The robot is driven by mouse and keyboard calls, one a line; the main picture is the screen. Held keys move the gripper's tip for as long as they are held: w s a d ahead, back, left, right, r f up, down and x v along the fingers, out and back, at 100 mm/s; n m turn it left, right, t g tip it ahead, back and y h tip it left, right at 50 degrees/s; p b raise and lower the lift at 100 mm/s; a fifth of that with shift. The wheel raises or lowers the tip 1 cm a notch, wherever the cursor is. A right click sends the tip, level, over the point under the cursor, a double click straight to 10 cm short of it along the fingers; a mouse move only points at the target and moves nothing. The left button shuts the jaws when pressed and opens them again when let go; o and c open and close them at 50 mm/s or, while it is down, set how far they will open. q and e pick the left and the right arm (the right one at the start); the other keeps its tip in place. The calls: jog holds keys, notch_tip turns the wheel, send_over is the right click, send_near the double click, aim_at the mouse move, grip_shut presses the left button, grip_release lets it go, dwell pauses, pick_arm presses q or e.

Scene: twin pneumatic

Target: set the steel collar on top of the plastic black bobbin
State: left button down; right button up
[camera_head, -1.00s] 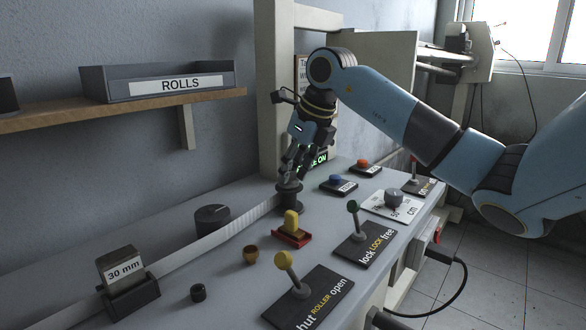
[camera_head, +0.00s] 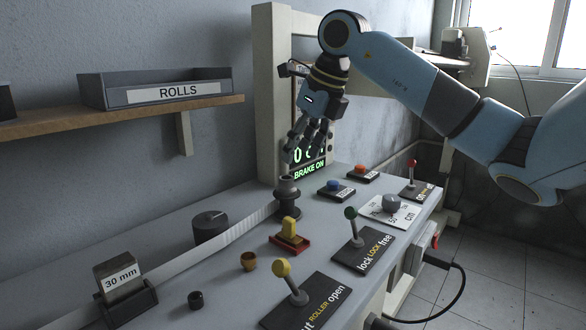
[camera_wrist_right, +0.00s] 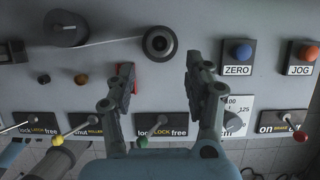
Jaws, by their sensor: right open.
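The black bobbin (camera_head: 288,208) stands upright on the grey bench top, near the beige post. A dark grey ring that looks like the steel collar (camera_head: 287,184) sits on top of it; whether it is fully seated I cannot tell. My left gripper is not in view.
A black dial (camera_head: 211,225) and white strip lie left of the bobbin. A red-based yellow latch (camera_head: 290,236), a brass cup (camera_head: 249,262) and a small black cup (camera_head: 196,300) are in front.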

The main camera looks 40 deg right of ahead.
jog(key=v, duration=0.5)
jog(key=shift+r, duration=0.2)
jog(key=shift+s+f, duration=0.1)
